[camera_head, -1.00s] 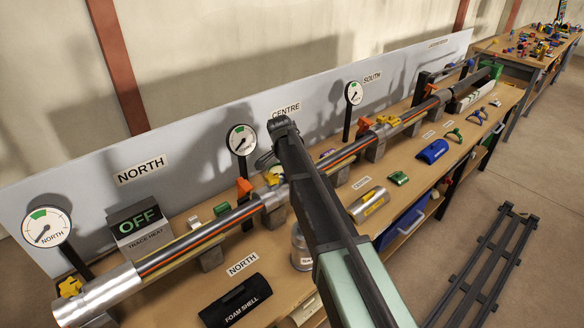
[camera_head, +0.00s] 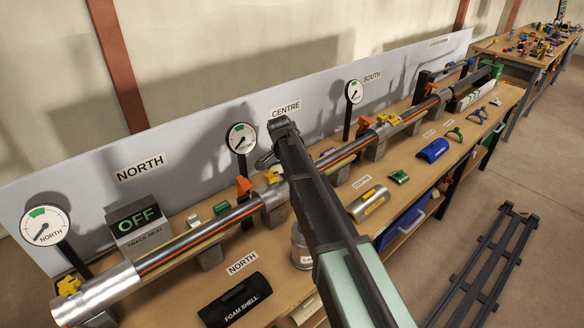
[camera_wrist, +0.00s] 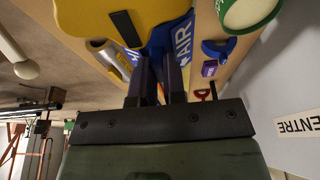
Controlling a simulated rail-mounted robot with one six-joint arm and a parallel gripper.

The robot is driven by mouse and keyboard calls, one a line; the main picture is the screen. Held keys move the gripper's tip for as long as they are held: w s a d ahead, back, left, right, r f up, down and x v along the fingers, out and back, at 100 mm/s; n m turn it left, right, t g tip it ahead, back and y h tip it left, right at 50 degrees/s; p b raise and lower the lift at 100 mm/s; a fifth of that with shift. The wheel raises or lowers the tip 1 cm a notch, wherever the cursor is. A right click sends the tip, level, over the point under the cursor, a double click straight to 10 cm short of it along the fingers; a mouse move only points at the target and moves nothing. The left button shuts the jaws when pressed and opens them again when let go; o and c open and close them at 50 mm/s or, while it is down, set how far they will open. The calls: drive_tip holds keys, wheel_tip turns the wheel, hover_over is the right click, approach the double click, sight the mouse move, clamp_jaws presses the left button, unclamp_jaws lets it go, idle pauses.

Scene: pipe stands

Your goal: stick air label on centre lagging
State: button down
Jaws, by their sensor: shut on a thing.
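My gripper (camera_wrist: 155,85) has its two dark fingers close together at the middle of the wrist view. A blue label with white AIR lettering and an arrow (camera_wrist: 184,48) shows at the fingertips, and the fingers are shut on it. A large yellow thing (camera_wrist: 85,18) covers part of the view beyond the fingers. In the head view my arm crosses the bench and hides the label. A silver shell with a yellow patch (camera_head: 368,204) lies beside the CENTRE card on the bench; it may be the centre lagging. It also shows in the wrist view (camera_wrist: 108,55).
The long pipe (camera_head: 200,237) runs along the bench on stands, with orange and yellow valve handles. Gauges (camera_head: 242,139) rise behind it before a grey backboard (camera_head: 210,140). A black foam shell (camera_head: 236,299) and blue shell (camera_head: 433,150) lie in front.

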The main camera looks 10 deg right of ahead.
drive_tip(key=c, duration=1.1)
unclamp_jaws()
drive_tip(key=p+v, duration=1)
drive_tip(key=shift+r, duration=0.4)
drive_tip(key=shift+s, duration=0.1)
drive_tip(key=s+f+n+y+b, duration=0.1)
drive_tip(key=s+n, duration=0.3)
drive_tip(key=s, duration=0.6)
drive_tip(key=s+d+f+n+g+y+b, duration=0.1)
drive_tip(key=s+f+n+b, duration=0.1)
drive_tip(key=s, duration=0.8)
drive_tip(key=s+d+f+n+b, duration=0.1)
drive_tip(key=s+f+n+b, duration=0.1)
drive_tip(key=s+n, duration=0.4)
drive_tip(key=s+f, duration=0.1)
drive_tip(key=s, duration=0.4)
drive_tip(key=shift+d+g+y, duration=0.25)
drive_tip(key=shift+g+y, duration=0.05)
drive_tip(key=shift+y, duration=0.1)
